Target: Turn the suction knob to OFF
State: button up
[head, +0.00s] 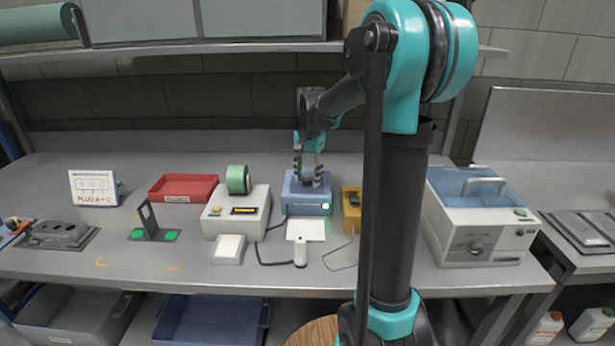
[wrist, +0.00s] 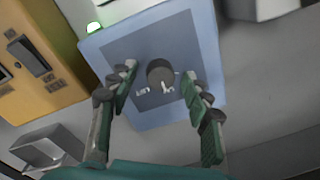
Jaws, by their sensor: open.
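A blue box (head: 312,208) stands near the middle of the bench, with a small green lamp on its front. In the wrist view its top panel (wrist: 198,42) carries a dark round knob (wrist: 160,72), with small white lettering beside it that is too blurred to read. I cannot tell which mark the knob points at. My gripper (wrist: 159,76) is open, with one finger on each side of the knob and visible gaps to it. In the head view my gripper (head: 309,168) points down over the box, and its fingers largely hide the knob.
A yellow box (head: 351,218) stands close on the right of the blue box. A white device with a green roll (head: 238,180) stands on its left. A white paddle (head: 305,231) with a cable lies in front. A larger grey-white machine (head: 480,225) stands further right.

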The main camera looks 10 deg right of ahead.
grip_shut()
dwell(0.3)
jog(key=shift+n, duration=0.3)
jog(key=n, duration=0.5)
jog(key=shift+w+n, duration=0.1)
jog(key=shift+n, duration=0.2)
jog(key=n, duration=0.5)
jog(key=shift+n+g, duration=0.3)
grip_release()
